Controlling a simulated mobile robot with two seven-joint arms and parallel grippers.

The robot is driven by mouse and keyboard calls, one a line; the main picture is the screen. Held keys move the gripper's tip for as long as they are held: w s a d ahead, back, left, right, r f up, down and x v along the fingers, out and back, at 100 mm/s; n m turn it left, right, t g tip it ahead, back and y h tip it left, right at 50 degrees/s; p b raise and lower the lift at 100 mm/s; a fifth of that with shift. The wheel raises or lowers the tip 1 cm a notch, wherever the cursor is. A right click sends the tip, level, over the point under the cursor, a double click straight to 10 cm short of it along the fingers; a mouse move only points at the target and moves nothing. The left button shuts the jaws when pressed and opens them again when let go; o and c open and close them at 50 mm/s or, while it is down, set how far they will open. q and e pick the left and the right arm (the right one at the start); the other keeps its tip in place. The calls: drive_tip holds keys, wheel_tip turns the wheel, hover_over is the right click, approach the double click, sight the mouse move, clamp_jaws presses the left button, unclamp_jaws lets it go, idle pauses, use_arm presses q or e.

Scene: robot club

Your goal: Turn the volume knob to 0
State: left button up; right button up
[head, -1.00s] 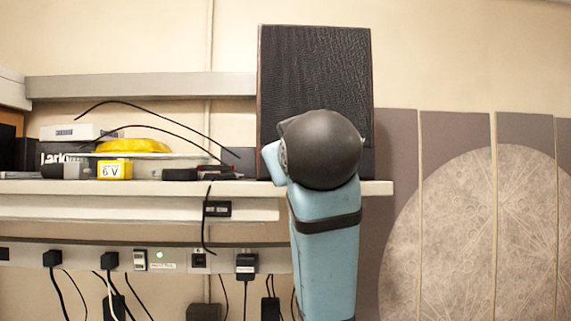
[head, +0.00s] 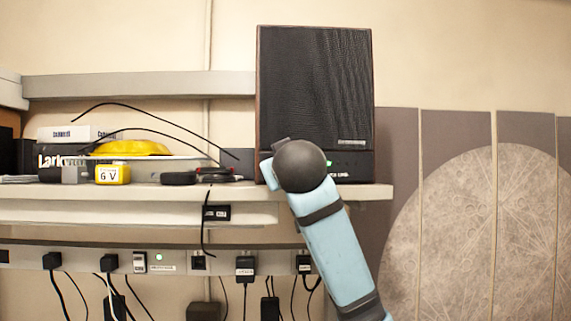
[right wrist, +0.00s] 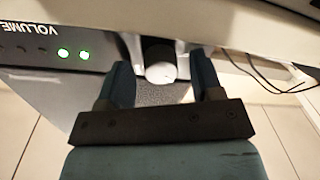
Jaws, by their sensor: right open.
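The black speaker (head: 315,90) stands on the wall shelf in the head view. Its lower front is partly hidden by my right arm. In the right wrist view, the speaker's front panel (right wrist: 25,65) carries an upside-down VOLUME label (right wrist: 62,28) and two lit green lights (right wrist: 73,54). A pale round knob (right wrist: 160,68) sits between the fingers of my right gripper (right wrist: 162,78), which is open. A gap shows on each side of the knob. I cannot read the knob's setting. In the head view the right gripper's fingers are hidden behind the arm. My left gripper is not in view.
The shelf (head: 360,191) holds a yellow 6 V battery (head: 113,174), a yellow dome (head: 132,148) and loose black cables left of the speaker. A power strip (head: 80,261) with plugs runs below. A round moon-like panel (head: 480,230) is at the right.

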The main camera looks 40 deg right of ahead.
drive_tip(key=c, duration=0.9)
drive_tip(key=shift+n, duration=0.3)
drive_tip(key=shift+n+g, duration=0.3)
drive_tip(key=shift+n, duration=4.1)
drive_tip(key=shift+a, duration=0.1)
